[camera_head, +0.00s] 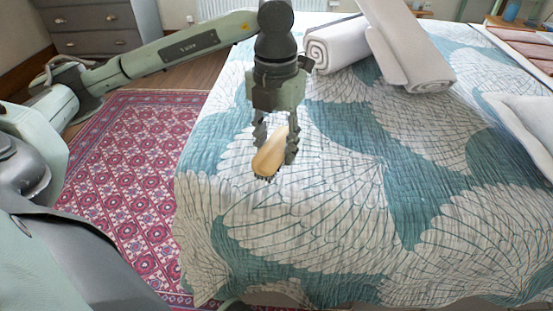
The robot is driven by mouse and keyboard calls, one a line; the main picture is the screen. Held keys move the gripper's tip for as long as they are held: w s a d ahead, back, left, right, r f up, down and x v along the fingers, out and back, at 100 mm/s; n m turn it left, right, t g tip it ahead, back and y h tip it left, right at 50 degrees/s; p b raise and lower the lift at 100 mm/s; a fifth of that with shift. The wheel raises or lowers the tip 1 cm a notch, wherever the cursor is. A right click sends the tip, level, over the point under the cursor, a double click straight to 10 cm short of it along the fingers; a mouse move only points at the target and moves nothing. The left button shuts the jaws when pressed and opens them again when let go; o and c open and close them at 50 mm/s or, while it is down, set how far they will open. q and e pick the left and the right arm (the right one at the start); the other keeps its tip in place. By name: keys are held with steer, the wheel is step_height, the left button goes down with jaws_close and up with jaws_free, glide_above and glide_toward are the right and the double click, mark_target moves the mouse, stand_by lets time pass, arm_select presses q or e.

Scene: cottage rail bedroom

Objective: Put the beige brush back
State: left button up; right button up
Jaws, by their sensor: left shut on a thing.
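The beige brush (268,158) is in my left gripper (275,146), over the left part of the bed in the head view. The brush is tilted, its lower end toward the front left, and dark bristles show along its underside. The gripper points down and its fingers are shut on the brush. I cannot tell whether the brush touches the quilt or hangs just above it. My right gripper is not in view.
The bed (330,230) has a teal and white patterned quilt, mostly bare in front. Rolled white towels (410,60) lie at its back, a white pillow (530,125) at the right. A red patterned rug (130,170) covers the floor at left. A grey drawer chest (95,25) stands at back left.

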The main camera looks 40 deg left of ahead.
mark_target(276, 158)
arm_select(q)
steer(key=shift+w+a+f, duration=0.2)
steer(key=shift+w+f, duration=0.2)
step_height(276, 158, down, 3)
steer(key=shift+f, duration=0.4)
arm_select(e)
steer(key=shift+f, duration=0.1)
arm_select(q)
steer(key=shift+f, duration=0.1)
steer(key=o, duration=1.2)
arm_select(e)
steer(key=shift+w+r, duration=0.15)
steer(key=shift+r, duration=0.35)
